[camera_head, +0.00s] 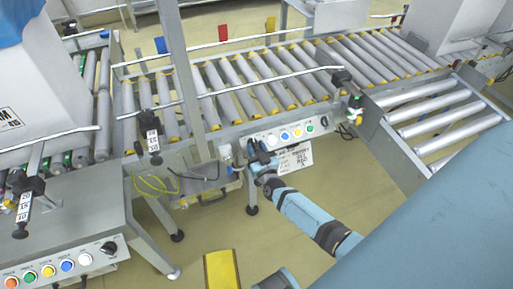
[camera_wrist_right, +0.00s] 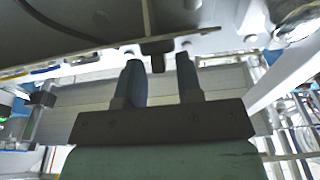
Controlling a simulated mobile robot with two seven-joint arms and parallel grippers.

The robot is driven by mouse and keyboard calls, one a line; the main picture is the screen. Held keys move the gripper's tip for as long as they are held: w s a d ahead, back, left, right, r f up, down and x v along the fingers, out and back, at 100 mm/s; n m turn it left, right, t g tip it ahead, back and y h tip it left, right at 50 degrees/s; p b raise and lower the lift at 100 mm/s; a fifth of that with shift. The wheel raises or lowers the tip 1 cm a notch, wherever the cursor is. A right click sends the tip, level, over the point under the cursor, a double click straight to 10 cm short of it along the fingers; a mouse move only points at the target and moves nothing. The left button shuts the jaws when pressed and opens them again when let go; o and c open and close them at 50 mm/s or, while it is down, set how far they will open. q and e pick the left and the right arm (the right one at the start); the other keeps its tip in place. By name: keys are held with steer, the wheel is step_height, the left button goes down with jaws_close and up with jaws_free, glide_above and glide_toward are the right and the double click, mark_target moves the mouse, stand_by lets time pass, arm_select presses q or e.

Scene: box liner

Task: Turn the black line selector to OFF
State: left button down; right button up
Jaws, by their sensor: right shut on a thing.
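My right gripper (camera_head: 258,155) is at the left end of the middle control panel (camera_head: 297,131), below the conveyor. In the right wrist view, the gripper (camera_wrist_right: 160,68) has its two dark fingers on either side of a small dark part, the black line selector (camera_wrist_right: 157,48). My left gripper is not in view.
A roller conveyor (camera_head: 240,90) runs above the panel. Another panel (camera_head: 60,263) with coloured buttons and a black knob (camera_head: 109,248) is at lower left. A white sign (camera_head: 295,159) hangs beside my gripper.

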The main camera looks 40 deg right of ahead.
steer(key=o, duration=0.6)
steer(key=shift+c, duration=0.2)
arm_select(q)
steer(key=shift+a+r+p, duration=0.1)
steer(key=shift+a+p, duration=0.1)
steer(key=shift+p, duration=0.75)
arm_select(e)
steer(key=v, duration=1.3)
steer(key=shift+s+a+f, duration=0.2)
steer(key=shift+s, duration=0.15)
